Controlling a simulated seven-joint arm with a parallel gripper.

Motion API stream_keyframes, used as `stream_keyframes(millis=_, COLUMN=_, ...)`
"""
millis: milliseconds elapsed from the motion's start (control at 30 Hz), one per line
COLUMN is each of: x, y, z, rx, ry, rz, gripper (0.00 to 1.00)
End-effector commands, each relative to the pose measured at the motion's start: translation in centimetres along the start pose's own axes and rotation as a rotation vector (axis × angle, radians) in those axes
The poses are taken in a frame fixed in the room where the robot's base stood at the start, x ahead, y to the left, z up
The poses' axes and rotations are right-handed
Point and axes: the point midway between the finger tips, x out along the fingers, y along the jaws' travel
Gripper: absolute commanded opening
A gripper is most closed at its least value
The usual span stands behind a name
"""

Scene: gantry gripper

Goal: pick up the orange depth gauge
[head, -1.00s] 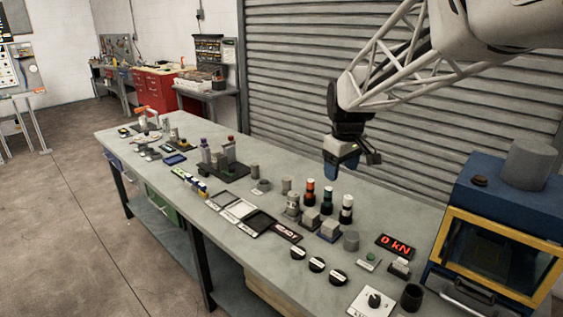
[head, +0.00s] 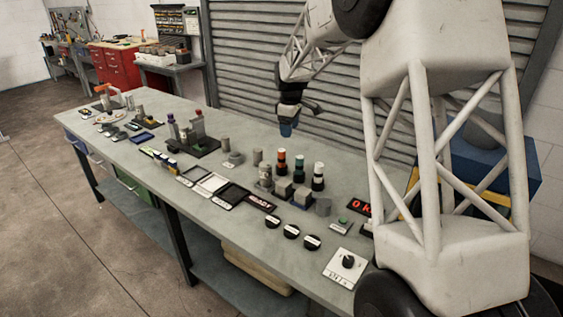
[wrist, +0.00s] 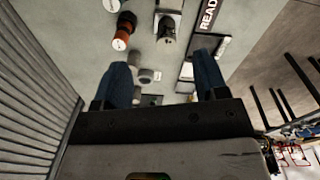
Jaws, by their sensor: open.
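An orange-banded black cylinder with a pale top (head: 281,160) stands upright on the bench in a row with a teal-banded one (head: 299,166) and a white-banded one (head: 318,176). I take the orange one as the depth gauge; it also shows in the wrist view (wrist: 122,39), ahead of the left finger. My gripper (head: 287,130) hangs above and behind this row, apart from it, fingers pointing down. In the wrist view its two blue fingers (wrist: 163,78) are spread, with nothing held between them.
Grey blocks and pegs (head: 283,188) stand close in front of the row. A dark fixture with pegs (head: 192,145) is to the left. The shutter wall (head: 240,60) is behind the bench.

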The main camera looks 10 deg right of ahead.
Motion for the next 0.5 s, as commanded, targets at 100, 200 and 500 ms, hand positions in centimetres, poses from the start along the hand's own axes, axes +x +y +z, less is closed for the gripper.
stream_keyframes(millis=100, x=2.2, y=2.2, z=-1.4, rx=-0.053, ry=-0.005, rz=-0.010, gripper=0.66)
stream_keyframes(millis=200, x=4.0, y=4.0, z=-2.5, rx=-0.100, ry=-0.008, rz=-0.018, gripper=0.66)
stream_keyframes(millis=500, x=9.6, y=8.7, z=-5.5, rx=-0.234, ry=-0.015, rz=-0.039, gripper=0.66)
